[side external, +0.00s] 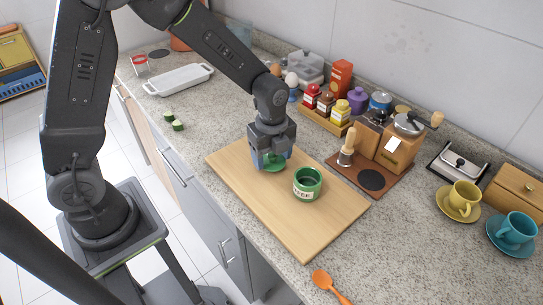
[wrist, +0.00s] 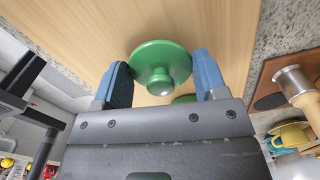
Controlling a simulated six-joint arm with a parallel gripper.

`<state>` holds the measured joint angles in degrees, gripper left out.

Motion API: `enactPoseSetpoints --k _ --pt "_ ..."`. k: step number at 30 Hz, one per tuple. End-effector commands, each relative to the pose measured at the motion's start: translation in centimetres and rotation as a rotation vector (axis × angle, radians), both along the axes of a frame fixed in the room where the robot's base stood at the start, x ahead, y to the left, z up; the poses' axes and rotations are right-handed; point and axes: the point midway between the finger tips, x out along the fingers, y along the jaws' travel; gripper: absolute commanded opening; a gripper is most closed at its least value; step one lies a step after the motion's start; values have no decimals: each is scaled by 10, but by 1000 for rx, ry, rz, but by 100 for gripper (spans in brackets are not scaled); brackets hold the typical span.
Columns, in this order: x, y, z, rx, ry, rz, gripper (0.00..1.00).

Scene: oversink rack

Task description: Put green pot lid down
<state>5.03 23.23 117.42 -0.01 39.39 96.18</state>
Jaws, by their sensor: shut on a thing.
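The green pot lid (side external: 273,164), a round disc with a knob, is at my gripper (side external: 271,158) over the wooden board (side external: 318,228). In the wrist view the lid (wrist: 160,57) sits between the blue fingers of my gripper (wrist: 162,80), its knob towards me. My gripper is shut on the lid. I cannot tell whether the lid touches the board. The green pot (side external: 307,184), with a pale label, stands open on the board just right of the lid. A green sliver near the knob in the wrist view may be its rim.
A coffee grinder (side external: 396,150) and a wooden-handled tool (side external: 347,150) stand on a brown tray behind the board. A spice rack (side external: 325,122) is further back. Yellow (side external: 464,197) and teal (side external: 516,230) cups are at right. An orange spoon (side external: 328,285) lies in front. The board's front part is clear.

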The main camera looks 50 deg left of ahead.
Motion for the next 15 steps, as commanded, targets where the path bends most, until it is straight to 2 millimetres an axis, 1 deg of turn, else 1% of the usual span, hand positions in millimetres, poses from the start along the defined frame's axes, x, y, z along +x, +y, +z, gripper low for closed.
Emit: enactPoseSetpoints --k 1,3,13,14,15 --pt "0 0 -5 0 2 0 43" --pt "0 0 -7 0 0 0 43" --pt "0 0 -9 0 0 0 43" --pt "0 0 -10 0 0 0 67" --pt "0 0 -10 0 -1 0 70"
